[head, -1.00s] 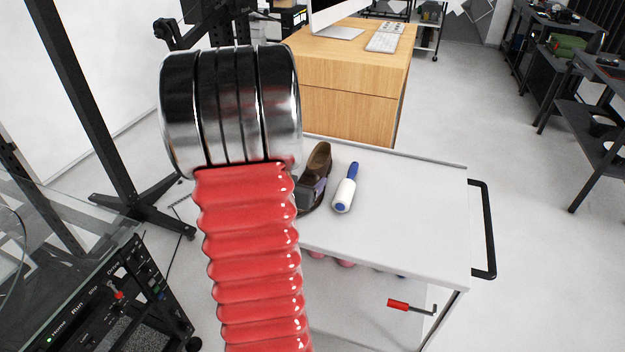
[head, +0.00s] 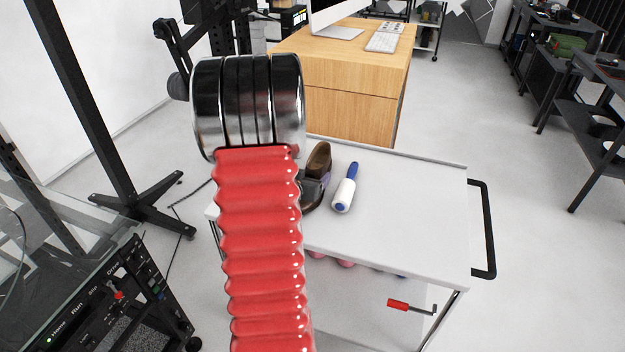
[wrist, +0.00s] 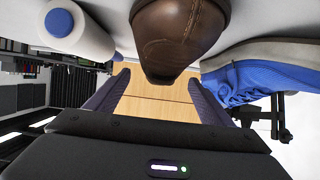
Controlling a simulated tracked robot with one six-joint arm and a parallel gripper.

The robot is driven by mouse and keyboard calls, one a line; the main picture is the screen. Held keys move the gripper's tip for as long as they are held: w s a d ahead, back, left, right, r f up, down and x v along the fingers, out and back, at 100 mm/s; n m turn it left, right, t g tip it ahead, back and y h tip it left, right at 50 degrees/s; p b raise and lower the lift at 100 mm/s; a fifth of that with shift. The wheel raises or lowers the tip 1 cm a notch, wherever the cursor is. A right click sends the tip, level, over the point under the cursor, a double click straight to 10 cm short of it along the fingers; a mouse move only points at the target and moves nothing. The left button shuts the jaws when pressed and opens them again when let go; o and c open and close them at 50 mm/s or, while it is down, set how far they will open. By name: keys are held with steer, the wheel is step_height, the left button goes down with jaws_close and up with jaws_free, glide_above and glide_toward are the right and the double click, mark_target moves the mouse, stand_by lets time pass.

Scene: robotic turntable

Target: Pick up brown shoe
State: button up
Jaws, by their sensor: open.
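The brown shoe (head: 319,160) lies on the white cart top (head: 410,205), partly hidden behind my arm in the head view. In the wrist view its rounded brown toe (wrist: 178,38) is at the top centre. My gripper (wrist: 157,88) is open, with its two dark fingers apart. The toe lies between and just beyond the fingertips in that picture, and I cannot tell whether they touch it. In the head view my gripper is mostly hidden by my arm.
A white and blue roller-like object (head: 346,188) lies right of the shoe; it also shows in the wrist view (wrist: 75,30). A blue shoe (wrist: 265,75) is close on the other side. The cart's right part is clear. A wooden desk (head: 350,90) stands behind.

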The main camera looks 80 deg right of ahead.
mark_target(311, 171)
steer(key=shift+x, duration=2.3)
steer(key=shift+w, duration=0.1)
steer(key=shift+r, duration=0.1)
steer(key=c, duration=1.4)
steer(key=shift+r, duration=0.1)
step_height(311, 171, up, 10)
